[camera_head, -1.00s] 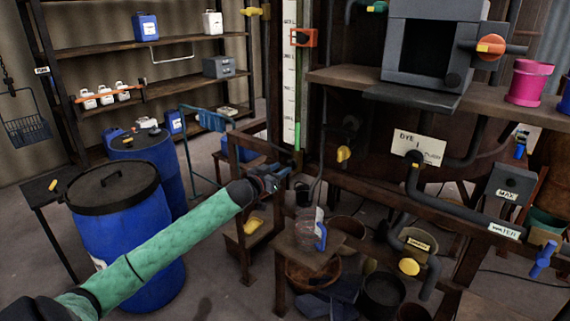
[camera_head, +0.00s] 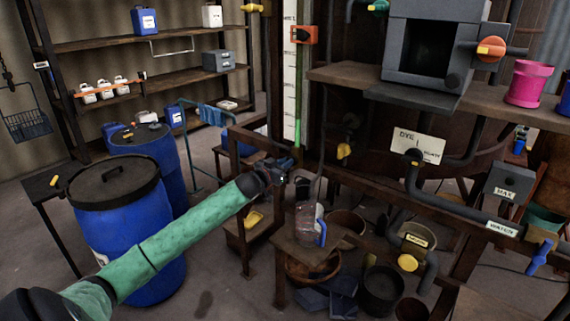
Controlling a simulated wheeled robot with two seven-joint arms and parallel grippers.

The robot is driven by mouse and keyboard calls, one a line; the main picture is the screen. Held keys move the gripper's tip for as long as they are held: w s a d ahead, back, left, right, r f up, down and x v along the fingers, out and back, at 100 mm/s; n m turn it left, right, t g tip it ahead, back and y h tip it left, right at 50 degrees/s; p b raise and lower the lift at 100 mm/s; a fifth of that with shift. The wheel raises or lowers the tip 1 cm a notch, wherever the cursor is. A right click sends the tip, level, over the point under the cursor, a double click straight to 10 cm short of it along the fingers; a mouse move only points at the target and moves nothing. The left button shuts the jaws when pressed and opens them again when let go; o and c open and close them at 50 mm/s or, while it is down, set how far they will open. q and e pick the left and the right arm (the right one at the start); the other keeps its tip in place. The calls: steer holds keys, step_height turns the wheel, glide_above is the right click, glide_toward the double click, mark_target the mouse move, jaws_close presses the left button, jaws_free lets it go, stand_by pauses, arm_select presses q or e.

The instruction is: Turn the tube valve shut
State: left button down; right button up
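A tall white scale tube (camera_head: 290,80) with black marks stands upright at the centre, with a short green piece (camera_head: 298,130) at its lower end. I cannot tell which of these is the tube valve. My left gripper (camera_head: 286,163) is just below and left of the green piece, seemingly apart from both handles. Its fingers are dark and small, so their opening is unclear. My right gripper is out of view.
A wooden stool (camera_head: 306,252) carries a clear jug (camera_head: 311,227) with a blue handle. A dark rail runs below the yellow handle. Buckets (camera_head: 380,290) crowd the floor at the right.

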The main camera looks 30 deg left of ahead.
arm_select(q)
steer(key=shift+m, duration=0.4)
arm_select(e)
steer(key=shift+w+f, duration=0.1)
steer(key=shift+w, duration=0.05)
arm_select(q)
steer(key=m+b, duration=0.2)
steer(key=m, duration=0.3)
steer(key=m+b, duration=0.2)
steer(key=m, duration=0.4)
steer(key=d+f+m+b, duration=0.1)
steer(key=m, duration=0.5)
steer(key=shift+f+b, duration=0.1)
steer(key=shift+b, duration=0.3)
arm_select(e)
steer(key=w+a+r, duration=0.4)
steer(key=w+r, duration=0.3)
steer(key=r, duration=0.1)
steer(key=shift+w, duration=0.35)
arm_select(q)
steer(key=shift+m, duration=0.3)
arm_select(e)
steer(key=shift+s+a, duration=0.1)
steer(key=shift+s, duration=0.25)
arm_select(q)
steer(key=c, duration=1.4)
jaws_free()
steer(key=shift+d, duration=0.1)
steer(key=shift+c, duration=0.2)
